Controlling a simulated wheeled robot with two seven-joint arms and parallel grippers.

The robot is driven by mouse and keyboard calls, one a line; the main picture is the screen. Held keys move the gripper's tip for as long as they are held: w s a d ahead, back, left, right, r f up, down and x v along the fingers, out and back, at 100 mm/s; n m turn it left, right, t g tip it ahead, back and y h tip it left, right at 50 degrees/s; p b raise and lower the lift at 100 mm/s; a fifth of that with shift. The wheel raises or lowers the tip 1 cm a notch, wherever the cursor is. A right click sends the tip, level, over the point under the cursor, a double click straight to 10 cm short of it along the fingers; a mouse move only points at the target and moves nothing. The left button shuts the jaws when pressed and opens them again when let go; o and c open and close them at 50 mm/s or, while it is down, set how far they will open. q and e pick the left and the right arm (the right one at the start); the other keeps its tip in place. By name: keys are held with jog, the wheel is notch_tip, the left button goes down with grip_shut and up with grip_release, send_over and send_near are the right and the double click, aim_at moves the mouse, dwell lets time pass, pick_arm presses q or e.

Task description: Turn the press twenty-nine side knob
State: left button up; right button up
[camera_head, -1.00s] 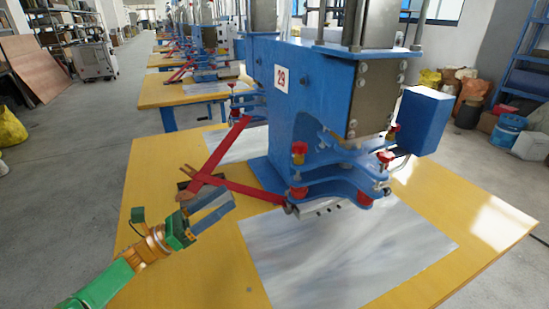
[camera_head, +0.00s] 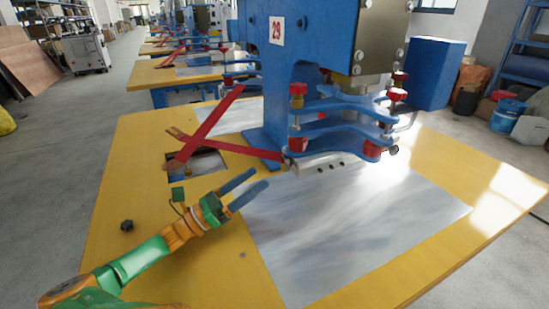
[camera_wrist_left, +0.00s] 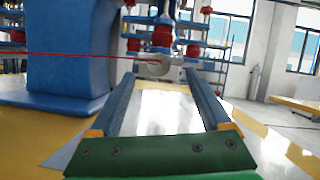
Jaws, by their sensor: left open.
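The blue press (camera_head: 268,90) with the number 29 plate (camera_head: 277,30) stands on the yellow table. Red knobs show on its clamp plates: upper left (camera_head: 298,89), upper right (camera_head: 397,94), lower left (camera_head: 297,145) and lower right (camera_head: 372,150). I cannot tell which is the side knob. My left gripper (camera_head: 258,180) is open and empty, in front of and left of the clamp plates, apart from them.
Crossed red bars (camera_head: 205,130) reach from the press's base over the table's left part. A shiny metal sheet (camera_head: 340,240) covers the table before the press. A small dark knob-like piece (camera_head: 127,225) lies at left. A blue box (camera_head: 432,72) is on the right.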

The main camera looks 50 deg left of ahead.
aim_at(283, 165)
pick_arm(q)
jog(key=w, duration=0.3)
jog(key=w+d+b, duration=0.1)
jog(key=w, duration=0.1)
jog(key=shift+w+d+r, duration=0.1)
jog(key=shift+w+r, duration=0.15)
jog(key=shift+r, duration=0.1)
jog(key=shift+w+r, duration=0.2)
jog(key=shift+w, duration=0.15)
jog(key=c, duration=1.3)
jog(key=n+y+p, duration=0.1)
jog(key=n+p, duration=0.1)
jog(key=p, duration=0.1)
jog(key=r+n+y+p, duration=0.1)
jog(key=n+p, duration=0.2)
jog(key=shift+d+p, duration=0.2)
jog(key=shift+p, duration=0.1)
jog(key=shift+f+n+y, duration=0.15)
jog(key=shift+n+y, duration=0.15)
jog(key=shift+n, duration=0.1)
jog(key=shift+f, duration=0.3)
